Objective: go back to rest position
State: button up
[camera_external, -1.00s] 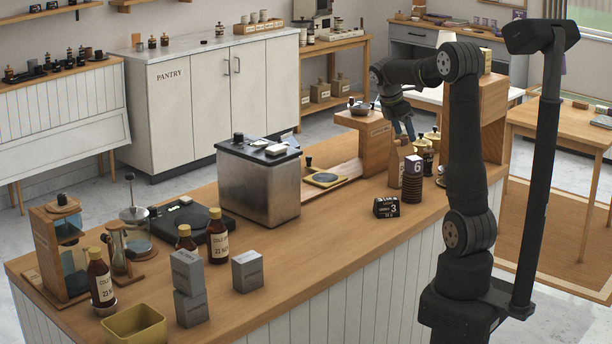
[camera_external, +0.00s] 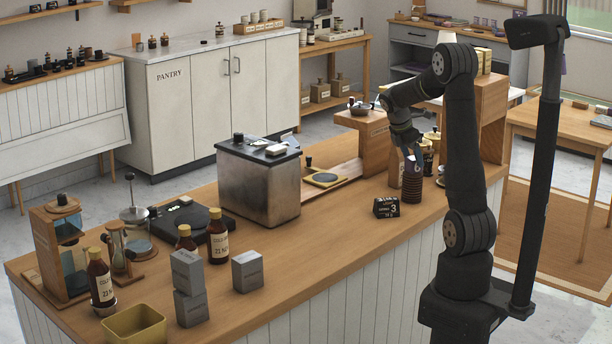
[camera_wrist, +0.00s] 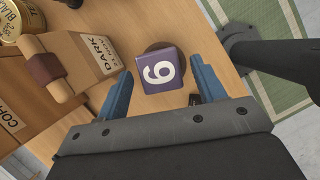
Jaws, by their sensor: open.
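My gripper (camera_external: 413,156) is open, its two blue fingers pointing down over the back right of the counter. A purple block marked 6 (camera_external: 411,167) stands on a dark ribbed round holder (camera_external: 412,189). In the wrist view the purple block (camera_wrist: 160,71) appears between the blue fingers (camera_wrist: 160,84), with a visible gap on each side. I cannot tell how far the fingertips are above or around it. The arm is bent over, reaching forward and down from its base.
A kraft bag marked DARK (camera_wrist: 88,62) stands close to the left finger in the wrist view. A black box marked 3 (camera_external: 386,207) lies in front of the holder. A steel bin (camera_external: 258,187) stands mid-counter. The counter's front right stretch (camera_external: 330,235) is clear.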

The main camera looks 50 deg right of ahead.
jog(key=shift+x, duration=1)
jog(key=shift+r, duration=1.85)
jog(key=shift+f, duration=0.1)
